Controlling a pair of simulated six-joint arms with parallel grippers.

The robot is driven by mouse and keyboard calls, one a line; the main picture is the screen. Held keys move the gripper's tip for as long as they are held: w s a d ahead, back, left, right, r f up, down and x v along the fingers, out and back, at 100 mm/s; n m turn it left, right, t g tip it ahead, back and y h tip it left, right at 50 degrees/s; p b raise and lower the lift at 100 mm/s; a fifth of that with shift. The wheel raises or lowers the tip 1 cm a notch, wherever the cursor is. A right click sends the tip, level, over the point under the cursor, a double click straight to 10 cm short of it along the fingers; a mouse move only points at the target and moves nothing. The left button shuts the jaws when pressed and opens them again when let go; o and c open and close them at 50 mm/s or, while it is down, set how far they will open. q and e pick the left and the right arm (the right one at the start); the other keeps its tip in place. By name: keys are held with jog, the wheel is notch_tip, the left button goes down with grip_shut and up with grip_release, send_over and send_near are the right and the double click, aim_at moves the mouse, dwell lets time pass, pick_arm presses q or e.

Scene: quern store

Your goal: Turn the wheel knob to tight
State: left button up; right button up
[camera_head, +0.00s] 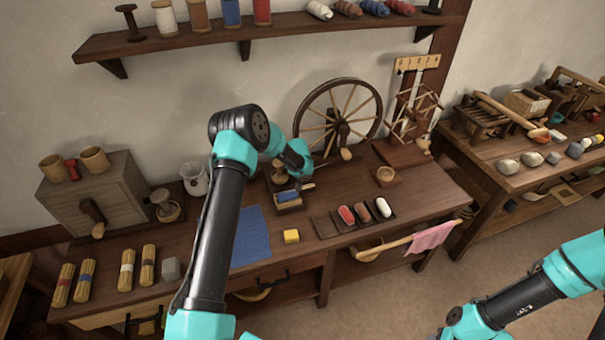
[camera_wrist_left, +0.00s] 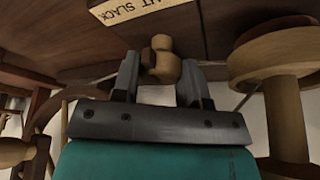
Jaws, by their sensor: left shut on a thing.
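The spinning wheel (camera_head: 340,118) stands at the back of the dark wooden bench (camera_head: 385,265). My left gripper (camera_head: 305,182) is low over the bench just left of the wheel. In the left wrist view, my left gripper (camera_wrist_left: 160,82) is shut on a small turned wooden knob (camera_wrist_left: 162,62), one finger on each side. A pale label (camera_wrist_left: 135,10) beyond the knob reads "HT SLACK", its left part cut off. In the head view I cannot make out the held knob behind the gripper. Only links of my right arm show; its gripper is outside the frame.
A small dark block with a blue top (camera_head: 288,197) lies just below the left gripper. A round wooden piece (camera_wrist_left: 280,60) stands close right of the gripper.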

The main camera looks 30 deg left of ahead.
pick_arm(q)
jog(key=shift+a+m, duration=0.1)
jog(key=shift+m, duration=0.5)
jog(key=shift+m+h, duration=0.4)
jog(key=shift+m, duration=0.2)
jog(key=o, duration=0.9)
jog(key=v, duration=1.7)
jog(key=shift+r, duration=0.25)
